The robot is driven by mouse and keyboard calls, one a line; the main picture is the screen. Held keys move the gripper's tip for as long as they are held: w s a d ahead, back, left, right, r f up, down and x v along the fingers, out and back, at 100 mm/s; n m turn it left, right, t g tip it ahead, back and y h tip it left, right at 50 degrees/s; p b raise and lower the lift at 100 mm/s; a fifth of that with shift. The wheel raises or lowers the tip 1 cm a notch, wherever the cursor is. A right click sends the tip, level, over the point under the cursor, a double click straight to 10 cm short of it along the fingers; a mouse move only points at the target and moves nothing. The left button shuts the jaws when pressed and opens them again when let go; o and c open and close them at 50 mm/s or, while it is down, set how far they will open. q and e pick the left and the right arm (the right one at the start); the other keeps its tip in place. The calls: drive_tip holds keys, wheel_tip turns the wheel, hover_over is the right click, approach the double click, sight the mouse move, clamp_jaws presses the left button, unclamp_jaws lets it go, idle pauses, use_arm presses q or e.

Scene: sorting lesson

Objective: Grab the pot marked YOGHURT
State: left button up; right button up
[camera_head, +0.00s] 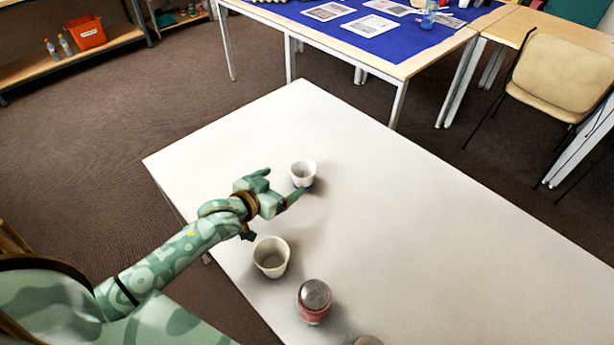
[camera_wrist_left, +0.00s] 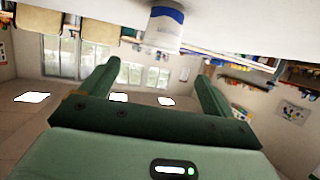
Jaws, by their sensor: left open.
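A small white pot (camera_head: 303,173) stands upright and open-topped on the white table, just beyond the fingertips of my left gripper (camera_head: 282,182). In the left wrist view, a white pot with a blue band (camera_wrist_left: 164,28) appears at the top, ahead of and between the two open fingers (camera_wrist_left: 158,72); that picture is upside down. No marking is readable on it. A larger off-white pot (camera_head: 271,257) stands nearer on the table, with no lettering visible. My left gripper is open and empty. My right gripper is out of view.
A red container with a grey top (camera_head: 314,301) stands close to the larger pot, and another round top (camera_head: 368,341) is cut off at the bottom edge. The right part of the white table (camera_head: 430,240) is clear. A blue-covered table (camera_head: 400,45) and a chair (camera_head: 560,75) stand beyond.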

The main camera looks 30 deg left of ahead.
use_arm(q)
drive_tip(key=b, duration=0.2)
approach(309, 165)
drive_tip(key=x, duration=0.2)
drive_tip(key=shift+w+d+f, duration=0.15)
drive_tip(key=shift+f, duration=0.2)
drive_tip(key=shift+w, duration=0.55)
drive_tip(key=b+x, duration=0.3)
drive_tip(key=x, duration=0.2)
drive_tip(key=shift+s+f, duration=0.1)
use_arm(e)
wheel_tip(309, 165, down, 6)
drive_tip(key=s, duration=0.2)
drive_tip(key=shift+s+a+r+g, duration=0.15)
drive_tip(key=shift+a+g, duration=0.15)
use_arm(q)
drive_tip(key=c, duration=1)
